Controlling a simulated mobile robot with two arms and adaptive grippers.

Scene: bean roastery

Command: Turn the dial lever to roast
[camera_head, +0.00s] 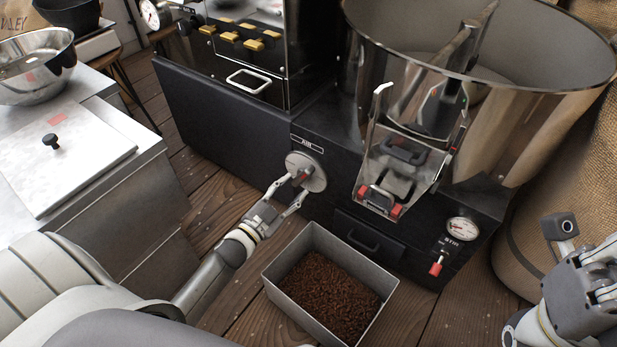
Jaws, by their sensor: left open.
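The dial (318,178) is a round metal plate on the front of the black roaster, under a small label reading "AIR". A short lever with some red on it (305,174) sits at the dial's face. My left gripper (292,190) is open in front of the dial, with its fingers to either side of the lever. I cannot tell whether the fingers touch it. The lever's exact pointing direction is partly hidden by the fingers. My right gripper (590,290) is at the lower right edge, away from the roaster, and its fingertips are not clearly seen.
A metal bin of roasted beans (279,284) stands on the wooden floor below the dial. A large cooling drum (364,70) with a metal chute (392,170) is to the right. A gauge (461,229) and red-handled switch (436,268) are lower right. A steel counter (100,215) stands left.

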